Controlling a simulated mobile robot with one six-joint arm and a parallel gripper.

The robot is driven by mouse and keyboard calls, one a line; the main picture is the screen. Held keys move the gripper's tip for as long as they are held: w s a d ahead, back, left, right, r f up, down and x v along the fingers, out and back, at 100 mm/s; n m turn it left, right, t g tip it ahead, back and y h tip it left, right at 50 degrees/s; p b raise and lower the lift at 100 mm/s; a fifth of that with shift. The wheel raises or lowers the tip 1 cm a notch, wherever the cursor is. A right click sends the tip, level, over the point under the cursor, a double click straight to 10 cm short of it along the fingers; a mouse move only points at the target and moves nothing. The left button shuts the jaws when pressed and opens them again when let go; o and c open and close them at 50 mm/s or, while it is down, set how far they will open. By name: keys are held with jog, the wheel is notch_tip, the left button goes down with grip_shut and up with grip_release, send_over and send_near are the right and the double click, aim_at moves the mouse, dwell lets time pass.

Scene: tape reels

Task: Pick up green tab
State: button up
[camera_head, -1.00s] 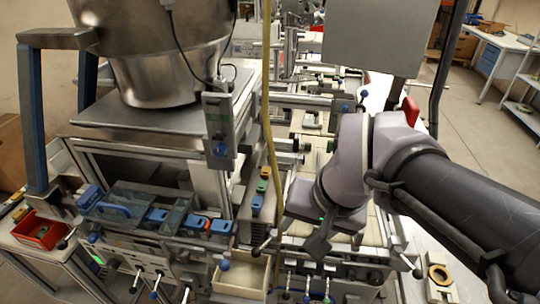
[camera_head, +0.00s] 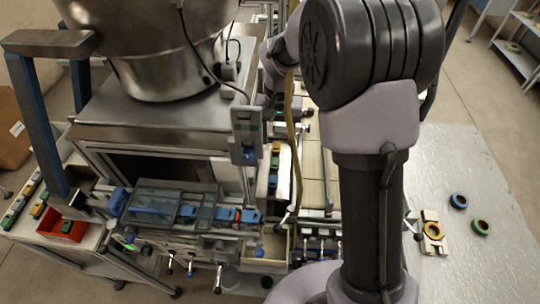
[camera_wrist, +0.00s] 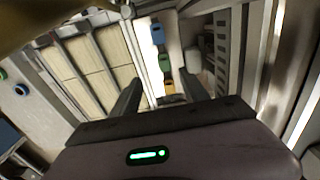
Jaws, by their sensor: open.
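A green tab (camera_wrist: 164,62) lies in a narrow light channel in the wrist view. A blue tab (camera_wrist: 157,33) is above it and an orange tab (camera_wrist: 168,87) is below it in the picture. My gripper (camera_wrist: 162,80) is open and empty. Its two dark fingers frame the lower part of this row, with the orange tab nearest to the gap between them. In the head view the green tab (camera_head: 275,161) also shows in the row beside the machine. There my arm hides most of the gripper.
A steel bowl feeder (camera_head: 150,60) and its housing stand left of the row. A yellow hose (camera_head: 292,140) hangs close to it on the right. Pale belt panels (camera_wrist: 95,60) lie left of the channel. A red bin (camera_head: 62,230) stands at the far left. Rings lie on the right table (camera_head: 460,265).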

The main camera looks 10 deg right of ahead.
send_over(275, 164)
notch_tip(275, 164, down, 7)
jog(key=shift+f+b, duration=0.1)
jog(key=shift+b, duration=0.3)
jog(key=shift+s+f, duration=0.1)
jog(key=shift+f, duration=0.15)
jog(key=f, duration=0.5)
jog(key=shift+w+a+b, duration=0.1)
jog(key=shift+w+b, duration=0.1)
jog(key=shift+b, duration=0.2)
jog(key=shift+s+r, duration=0.1)
jog(key=shift+s, duration=0.05)
grip_shut()
